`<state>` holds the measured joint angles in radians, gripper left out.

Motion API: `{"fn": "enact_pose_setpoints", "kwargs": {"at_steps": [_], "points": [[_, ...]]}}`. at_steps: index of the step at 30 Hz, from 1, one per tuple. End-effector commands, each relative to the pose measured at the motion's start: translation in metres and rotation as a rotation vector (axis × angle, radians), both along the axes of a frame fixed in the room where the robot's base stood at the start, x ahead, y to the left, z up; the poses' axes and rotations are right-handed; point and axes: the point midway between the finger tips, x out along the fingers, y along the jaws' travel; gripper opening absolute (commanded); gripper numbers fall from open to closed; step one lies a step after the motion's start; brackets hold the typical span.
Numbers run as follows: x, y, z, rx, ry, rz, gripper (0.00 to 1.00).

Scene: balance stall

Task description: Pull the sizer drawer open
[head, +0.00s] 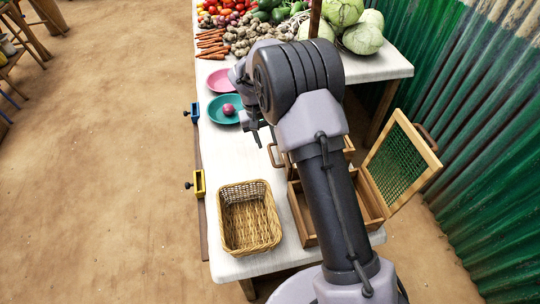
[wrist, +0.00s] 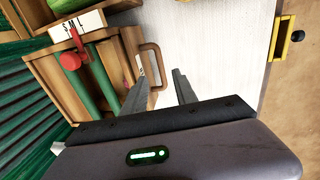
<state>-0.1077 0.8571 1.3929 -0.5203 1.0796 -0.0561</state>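The sizer is a wooden box (head: 301,222) on the white table, partly hidden behind my arm. In the wrist view its drawer (wrist: 52,75) has wooden walls, green bars, a red knob and an S M L label (wrist: 78,28). The drawer's brown loop handle (wrist: 155,58) sticks out toward the table; it also shows in the head view (head: 272,156). My gripper (wrist: 161,74) is open and empty, its fingers pointing toward the handle. In the wrist view the handle's bar appears between the fingertips; I cannot tell whether it is at their depth.
A wicker basket (head: 249,216) stands left of the sizer. A teal plate (head: 216,116) with a red onion and a pink plate (head: 220,81) lie farther back. A framed green mesh panel (head: 399,160) stands at the right. Blue (head: 194,112) and yellow (head: 199,183) brackets line the left table edge.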

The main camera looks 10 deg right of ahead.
Motion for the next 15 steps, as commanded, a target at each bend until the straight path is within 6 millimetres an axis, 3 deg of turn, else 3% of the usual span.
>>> {"fn": "enact_pose_setpoints", "kwargs": {"at_steps": [1, 6, 10, 15], "points": [[0.0, -0.003, -0.02, 0.0, 0.002, 0.0, 0.34], [-0.001, -0.011, -0.06, 0.0, 0.001, 0.0, 0.34], [0.0, -0.014, -0.076, 0.0, 0.0, 0.0, 0.34], [0.0, -0.015, -0.08, 0.0, -0.001, 0.0, 0.34]]}}
